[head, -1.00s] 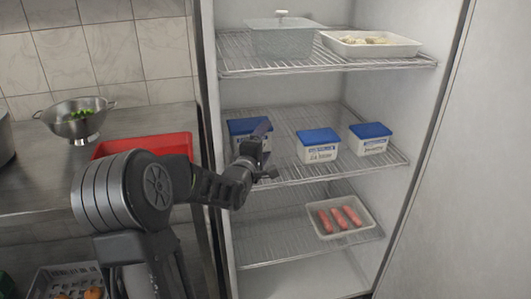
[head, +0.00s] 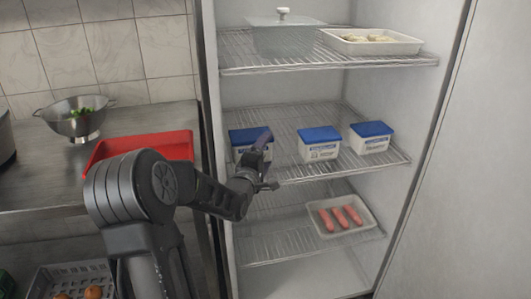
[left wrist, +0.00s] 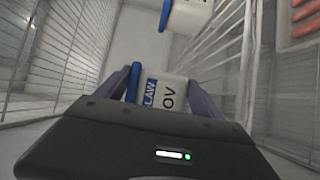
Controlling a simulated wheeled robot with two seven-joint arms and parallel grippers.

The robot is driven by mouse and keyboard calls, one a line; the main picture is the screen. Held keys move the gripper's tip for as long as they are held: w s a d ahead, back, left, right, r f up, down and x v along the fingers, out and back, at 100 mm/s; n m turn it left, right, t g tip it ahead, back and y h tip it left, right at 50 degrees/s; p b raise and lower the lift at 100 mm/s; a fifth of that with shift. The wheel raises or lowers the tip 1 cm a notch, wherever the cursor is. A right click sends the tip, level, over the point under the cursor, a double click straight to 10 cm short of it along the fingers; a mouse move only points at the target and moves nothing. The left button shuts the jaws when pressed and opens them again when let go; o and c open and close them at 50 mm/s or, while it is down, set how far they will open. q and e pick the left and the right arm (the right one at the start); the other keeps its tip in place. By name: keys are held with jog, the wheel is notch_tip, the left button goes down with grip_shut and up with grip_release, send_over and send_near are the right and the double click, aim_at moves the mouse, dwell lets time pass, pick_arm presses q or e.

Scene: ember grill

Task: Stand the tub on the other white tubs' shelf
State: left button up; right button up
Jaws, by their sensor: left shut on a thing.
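My left gripper (head: 264,158) is shut on a white tub with a blue lid (head: 248,134), at the left of the fridge's middle wire shelf (head: 285,114). In the left wrist view the fingers (left wrist: 170,92) sit on either side of the tub (left wrist: 168,95), whose label partly reads "LAW". The gripper hides the tub's lower part, so I cannot tell if its base touches the shelf. Two other white tubs with blue lids, a middle one (head: 319,150) and a right one (head: 370,144), stand upright on this shelf. My right gripper is out of view.
The top shelf holds a lidded translucent container (head: 285,38) and a white tray (head: 340,45). A tray of sausages (head: 325,229) lies on the lower shelf. A red tray (head: 180,140) and a colander (head: 78,122) are on the counter at left.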

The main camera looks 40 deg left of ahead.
pick_arm(q)
jog(key=shift+f+b, duration=0.3)
jog(key=shift+b, duration=0.05)
jog(key=o, duration=1.9)
jog(key=shift+o, duration=0.6)
jog(key=shift+f, duration=0.15)
jog(key=shift+f, duration=0.1)
